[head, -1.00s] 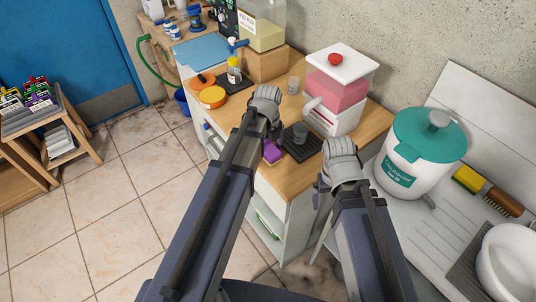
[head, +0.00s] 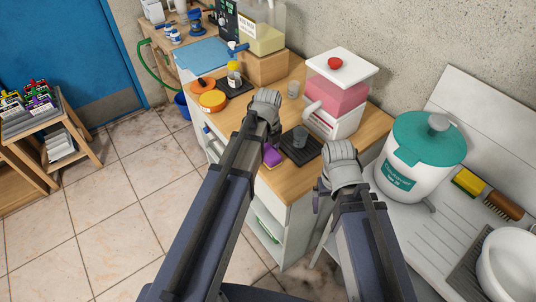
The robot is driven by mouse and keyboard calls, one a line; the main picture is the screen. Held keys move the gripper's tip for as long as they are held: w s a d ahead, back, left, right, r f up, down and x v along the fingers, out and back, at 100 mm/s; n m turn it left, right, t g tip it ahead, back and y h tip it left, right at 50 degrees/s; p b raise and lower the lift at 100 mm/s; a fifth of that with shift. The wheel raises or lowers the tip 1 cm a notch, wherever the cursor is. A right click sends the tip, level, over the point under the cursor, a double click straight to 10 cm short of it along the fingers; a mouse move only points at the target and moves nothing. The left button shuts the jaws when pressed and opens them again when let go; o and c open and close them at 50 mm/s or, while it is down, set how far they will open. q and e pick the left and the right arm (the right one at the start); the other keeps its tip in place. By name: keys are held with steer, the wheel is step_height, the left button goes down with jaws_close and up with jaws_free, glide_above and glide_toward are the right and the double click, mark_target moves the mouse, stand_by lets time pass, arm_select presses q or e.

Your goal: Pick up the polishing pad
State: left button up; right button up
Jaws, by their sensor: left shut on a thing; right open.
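The polishing pad appears to be the small purple block (head: 272,155) at the front edge of the wooden counter, partly hidden behind my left arm. My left gripper (head: 264,128) is over that edge, pointing down, with its fingers mostly hidden by my own arm. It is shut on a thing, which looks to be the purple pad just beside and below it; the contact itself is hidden. My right gripper (head: 322,200) is open and empty, in front of the counter's right end, near the sink unit.
Behind stands a pink-and-white dispenser (head: 338,92). An orange tin (head: 212,100) and a yellow-labelled jar (head: 234,75) are at left. A teal-lidded tub (head: 422,160) stands at right.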

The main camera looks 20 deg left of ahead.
mark_target(268, 150)
arm_select(q)
steer(key=shift+r+p, duration=5)
steer(key=shift+r, duration=0.15)
step_height(268, 150, down, 10)
steer(key=b, duration=0.9)
steer(key=shift+b, duration=0.35)
steer(key=shift+f, duration=0.25)
steer(key=o, duration=1.5)
steer(key=shift+c, duration=0.2)
steer(key=shift+r, duration=0.1)
